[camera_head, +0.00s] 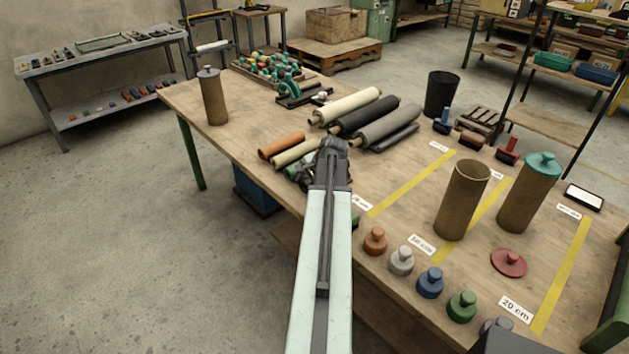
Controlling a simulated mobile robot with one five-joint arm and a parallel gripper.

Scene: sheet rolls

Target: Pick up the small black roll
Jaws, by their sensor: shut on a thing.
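My gripper (328,160) is over the middle of the wooden table (240,105), seen from behind along my pale green arm. It is shut on a dark thing that I take for the small black roll (333,144). Only a little of it shows past the jaws, and the rest is hidden by the gripper. I cannot tell whether it is clear of the tabletop. Small orange (281,146) and beige (295,153) rolls lie just left of my gripper. A green roll (293,172) is partly hidden beside it.
Long cream (346,106), black (364,117) and grey (388,125) rolls lie beyond my gripper, with a slim dark roll (398,138) beside them. Upright brown tubes (462,200) and several knobbed caps (431,282) stand to the right. The left front of the table is mostly clear.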

